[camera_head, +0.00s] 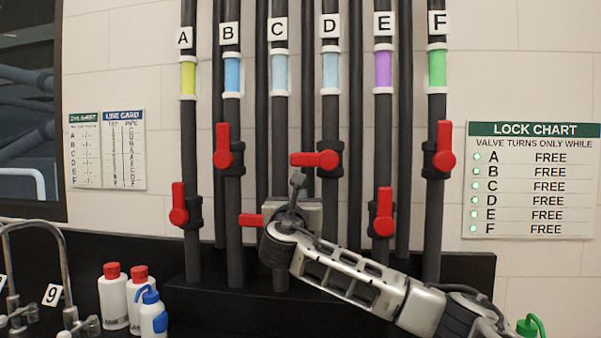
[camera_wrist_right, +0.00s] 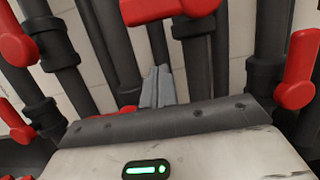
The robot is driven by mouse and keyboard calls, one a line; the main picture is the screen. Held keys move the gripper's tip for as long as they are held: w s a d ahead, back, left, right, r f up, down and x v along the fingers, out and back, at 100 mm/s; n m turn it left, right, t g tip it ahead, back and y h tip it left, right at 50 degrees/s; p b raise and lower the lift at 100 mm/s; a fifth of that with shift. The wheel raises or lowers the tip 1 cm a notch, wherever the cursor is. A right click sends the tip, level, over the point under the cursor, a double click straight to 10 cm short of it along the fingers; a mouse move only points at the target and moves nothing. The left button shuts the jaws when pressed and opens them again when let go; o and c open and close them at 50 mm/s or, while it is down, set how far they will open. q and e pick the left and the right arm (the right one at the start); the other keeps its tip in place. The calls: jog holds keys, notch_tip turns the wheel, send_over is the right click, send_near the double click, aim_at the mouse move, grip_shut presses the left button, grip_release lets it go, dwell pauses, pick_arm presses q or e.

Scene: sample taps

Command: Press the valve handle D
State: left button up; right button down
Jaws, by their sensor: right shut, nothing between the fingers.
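Valve handle D (camera_head: 316,159) is a red lever on the dark pipe labelled D. It lies level, its arm pointing left from its hub. In the right wrist view, a level red handle at the top edge, partly cut off, appears to be handle D (camera_wrist_right: 165,8). My right gripper (camera_head: 297,181) is just below and left of the hub, fingers pointing up. Its fingers (camera_wrist_right: 158,87) are together with nothing between them, and a gap shows below the handle in the wrist view. My left gripper is not in view.
Red handle C (camera_head: 250,220) is level beside my right wrist, partly hidden. Handles B (camera_head: 224,146), E (camera_head: 384,212), A (camera_head: 179,204) and F (camera_head: 445,147) stand upright. The lock chart (camera_head: 531,180) reads FREE for every valve. Bottles (camera_head: 114,300) stand lower left.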

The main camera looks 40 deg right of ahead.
aim_at(313, 160)
jog(key=r, duration=0.1)
jog(key=r+p, duration=0.1)
jog(key=r, duration=0.2)
jog(key=shift+w+d+r, duration=0.1)
jog(key=shift+w+d, duration=0.2)
jog(key=shift+m, duration=0.3)
